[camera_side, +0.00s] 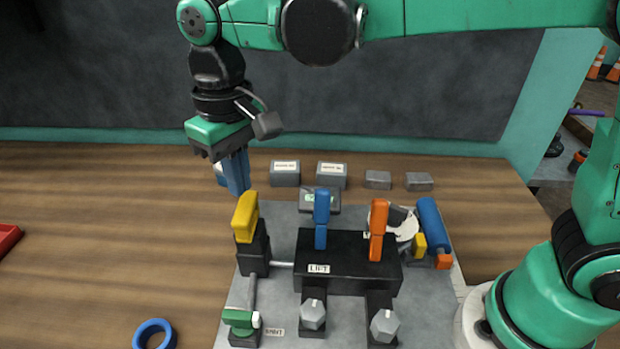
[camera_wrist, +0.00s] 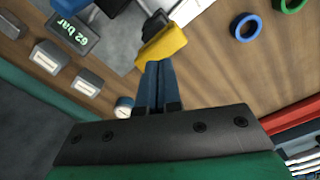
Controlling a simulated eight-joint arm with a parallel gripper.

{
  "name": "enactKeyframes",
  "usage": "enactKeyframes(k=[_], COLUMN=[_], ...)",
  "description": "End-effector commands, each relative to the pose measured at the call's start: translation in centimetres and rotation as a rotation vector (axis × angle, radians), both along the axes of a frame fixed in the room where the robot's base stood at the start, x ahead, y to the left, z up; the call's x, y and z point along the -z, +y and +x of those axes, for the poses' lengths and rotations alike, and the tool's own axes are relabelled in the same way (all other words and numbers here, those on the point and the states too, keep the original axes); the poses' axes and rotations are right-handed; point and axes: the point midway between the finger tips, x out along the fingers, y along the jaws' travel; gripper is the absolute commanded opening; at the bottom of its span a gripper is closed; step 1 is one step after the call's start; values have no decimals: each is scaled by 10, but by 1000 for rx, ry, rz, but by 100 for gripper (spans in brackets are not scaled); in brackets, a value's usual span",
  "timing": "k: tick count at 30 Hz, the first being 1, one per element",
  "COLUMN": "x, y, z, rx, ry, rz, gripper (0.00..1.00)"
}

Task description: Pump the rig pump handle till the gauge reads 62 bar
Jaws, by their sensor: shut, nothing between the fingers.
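A yellow handle (camera_side: 245,217) stands on a black block at the left edge of the grey rig plate (camera_side: 280,225). It also shows in the wrist view (camera_wrist: 165,46). I take it as the pump handle. The gauge display (camera_wrist: 74,36) reads 62 bar in the wrist view. In the side view the display (camera_side: 320,199) sits at the plate's back, too small to read. My gripper (camera_side: 238,190) points down with its blue fingers together and empty, just behind the yellow handle. In the wrist view my fingertips (camera_wrist: 160,64) appear very close to the handle; I cannot tell if they touch.
Blue (camera_side: 321,215) and orange (camera_side: 377,230) levers stand on the black valve block (camera_side: 345,277). Several grey boxes (camera_side: 331,175) line the table's back. A small round dial (camera_wrist: 123,108) is near my fingers. A blue ring (camera_side: 155,333) lies front left. The table's left is mostly clear.

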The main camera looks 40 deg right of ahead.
Motion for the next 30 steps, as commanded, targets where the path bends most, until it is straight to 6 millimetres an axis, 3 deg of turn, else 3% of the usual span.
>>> enactKeyframes(k=[8, 21, 30], x=[-3, -46, -50], y=[0, 0, 0], z=[0, 0, 0], rx=[0, 0, 0], ry=[0, 0, 0], rz=[0, 0, 0], gripper=[0, 0, 0])
